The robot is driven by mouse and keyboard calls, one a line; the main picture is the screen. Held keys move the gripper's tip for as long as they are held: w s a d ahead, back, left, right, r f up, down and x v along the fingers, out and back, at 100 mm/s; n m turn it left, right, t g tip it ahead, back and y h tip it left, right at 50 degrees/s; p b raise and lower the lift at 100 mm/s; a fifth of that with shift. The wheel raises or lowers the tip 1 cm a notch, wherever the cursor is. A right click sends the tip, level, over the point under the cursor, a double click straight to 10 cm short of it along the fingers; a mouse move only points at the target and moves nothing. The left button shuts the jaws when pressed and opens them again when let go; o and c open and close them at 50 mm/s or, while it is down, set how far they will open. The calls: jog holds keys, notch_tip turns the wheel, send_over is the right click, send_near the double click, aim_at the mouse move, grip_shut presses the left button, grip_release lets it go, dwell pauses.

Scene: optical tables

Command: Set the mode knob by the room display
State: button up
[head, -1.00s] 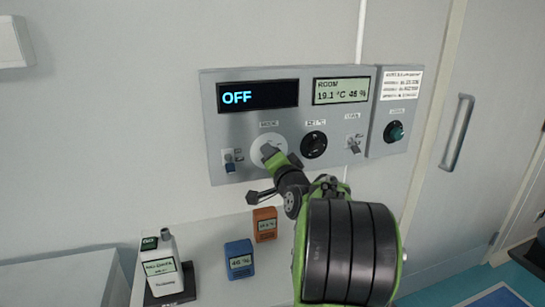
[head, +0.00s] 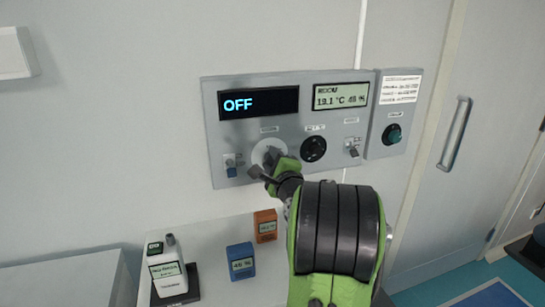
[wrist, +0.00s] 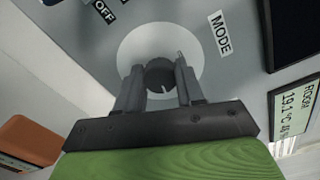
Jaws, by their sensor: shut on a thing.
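The grey control panel (head: 290,112) on the wall has a dark mode display (head: 258,103) reading OFF. To its right, the room display (head: 341,96) reads about 19.1 °C and 46 %. The mode knob (wrist: 159,75) is a dark round knob with a light pointer mark, on a pale disc (wrist: 132,45) beside the MODE label (wrist: 220,33). My gripper (wrist: 160,71) is shut on the mode knob, one finger on each side. In the head view my gripper (head: 268,165) covers most of the knob.
A black dial (head: 313,149) and toggle switches (head: 231,168) (head: 352,148) flank the knob. A side box with a green knob (head: 392,133) is at right. Below stand a blue meter (head: 240,261), an orange meter (head: 265,226) and a white device (head: 167,270).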

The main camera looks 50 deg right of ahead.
jog(key=shift+m+p, duration=1.05)
jog(key=shift+m, duration=0.95)
jog(key=shift+f, duration=0.1)
jog(key=o, duration=1)
jog(key=shift+o, duration=0.2)
jog(key=b+v, duration=0.3)
jog(key=v, duration=1.2)
jog(key=shift+s+a+b, duration=0.15)
jog(key=shift+s+b, duration=0.25)
